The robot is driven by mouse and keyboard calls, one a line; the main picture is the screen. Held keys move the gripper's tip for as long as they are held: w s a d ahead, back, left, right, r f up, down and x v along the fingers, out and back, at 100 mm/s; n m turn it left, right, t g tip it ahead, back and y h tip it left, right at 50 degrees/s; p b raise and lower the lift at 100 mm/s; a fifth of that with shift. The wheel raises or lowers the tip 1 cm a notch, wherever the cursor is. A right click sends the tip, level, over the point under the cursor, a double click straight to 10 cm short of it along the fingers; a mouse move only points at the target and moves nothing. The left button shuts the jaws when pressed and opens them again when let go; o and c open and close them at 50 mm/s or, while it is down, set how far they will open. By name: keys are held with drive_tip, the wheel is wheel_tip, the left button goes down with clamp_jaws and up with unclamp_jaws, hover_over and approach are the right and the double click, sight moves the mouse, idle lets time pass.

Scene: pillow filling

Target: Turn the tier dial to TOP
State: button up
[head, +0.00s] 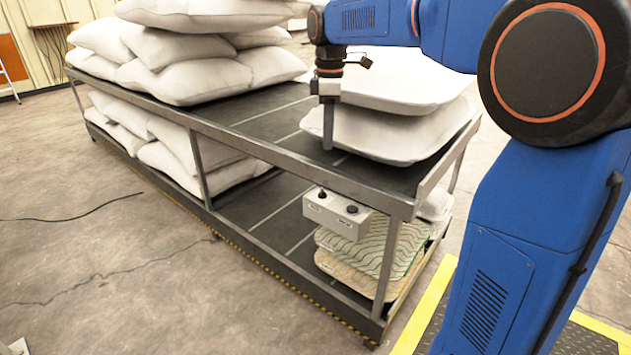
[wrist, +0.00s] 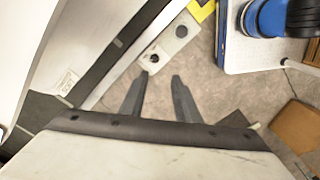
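A light grey control box (head: 338,212) is mounted on the front edge of the two-tier rack, below the upper shelf near its right corner. It carries two dark knobs, a left one (head: 321,194) and a right one (head: 352,209); their labels and settings are too small to read, and I cannot tell which is the tier dial. The box also shows in the wrist view (wrist: 167,46), beyond my fingertips.
White pillows (head: 195,78) are piled on the left of the upper shelf (head: 270,125), and more (head: 400,130) lie just right of my gripper. Patterned pillows (head: 375,245) lie on the lower shelf under the box.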

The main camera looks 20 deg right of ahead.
drive_tip(key=w, duration=0.2)
approach(323, 190)
drive_tip(key=shift+n, duration=0.3)
wheel_tip(323, 190, down, 9)
drive_tip(key=shift+w+r, duration=0.1)
drive_tip(key=shift+r, duration=0.1)
drive_tip(key=shift+c, duration=0.2)
clamp_jaws()
